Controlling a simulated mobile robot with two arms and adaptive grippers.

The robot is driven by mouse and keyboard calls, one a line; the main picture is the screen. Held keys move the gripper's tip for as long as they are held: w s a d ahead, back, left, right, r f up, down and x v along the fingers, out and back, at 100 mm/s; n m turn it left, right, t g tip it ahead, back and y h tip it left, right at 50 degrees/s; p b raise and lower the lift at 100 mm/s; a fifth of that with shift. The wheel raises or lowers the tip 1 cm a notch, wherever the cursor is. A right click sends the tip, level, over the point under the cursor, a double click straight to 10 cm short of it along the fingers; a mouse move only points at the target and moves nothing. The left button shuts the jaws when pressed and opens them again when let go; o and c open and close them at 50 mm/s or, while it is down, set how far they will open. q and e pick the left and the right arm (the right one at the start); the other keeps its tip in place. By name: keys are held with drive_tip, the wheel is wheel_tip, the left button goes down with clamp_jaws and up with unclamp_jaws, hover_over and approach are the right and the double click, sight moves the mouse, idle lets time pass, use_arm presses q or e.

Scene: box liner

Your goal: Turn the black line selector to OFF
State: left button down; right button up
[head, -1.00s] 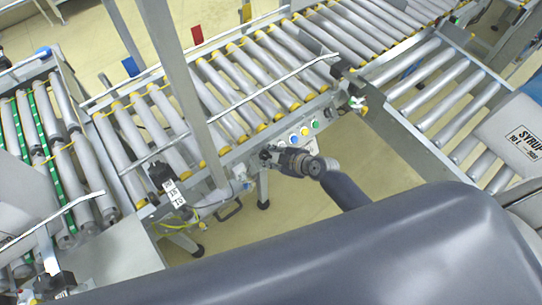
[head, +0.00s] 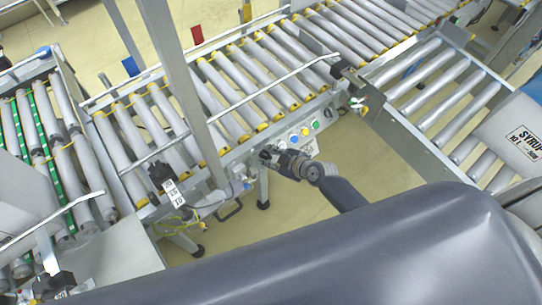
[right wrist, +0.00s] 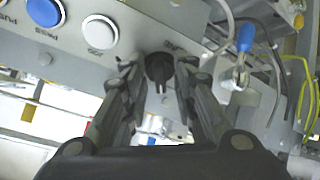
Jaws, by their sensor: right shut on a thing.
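The black line selector (right wrist: 159,68) is a small round knob with a raised grip on the grey control panel. In the right wrist view it lies between my right gripper's fingertips (right wrist: 158,78), which are shut on its grip. The grip points toward the bottom of that picture. In the head view my right gripper (head: 268,155) is at the conveyor's side panel and hides the selector. The lettering by the knob is too small and upside down to read surely. My left gripper is not in view.
A white button (right wrist: 100,32) and a blue button (right wrist: 45,12) sit beside the selector. A blue-tipped lever (right wrist: 245,38) stands on its other side. The roller conveyor (head: 228,150) runs behind the panel, with an upright grey post (head: 190,90). A syrup box (head: 518,135) is at the right.

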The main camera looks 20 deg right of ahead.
drive_tip(key=m+p, duration=0.1)
drive_tip(key=m, duration=0.2)
drive_tip(key=shift+s+a+m+t+h, duration=0.1)
drive_tip(key=shift+m+t+h, duration=0.2)
drive_tip(key=shift+h, duration=0.1)
drive_tip(key=shift+m+h+p, duration=0.4)
drive_tip(key=shift+m+p, duration=0.2)
drive_tip(key=shift+m, duration=1)
drive_tip(key=o, duration=0.7)
drive_tip(key=shift+s, duration=0.1)
drive_tip(key=v, duration=1.2)
drive_tip(key=shift+s+f, duration=0.1)
drive_tip(key=shift+f, duration=0.15)
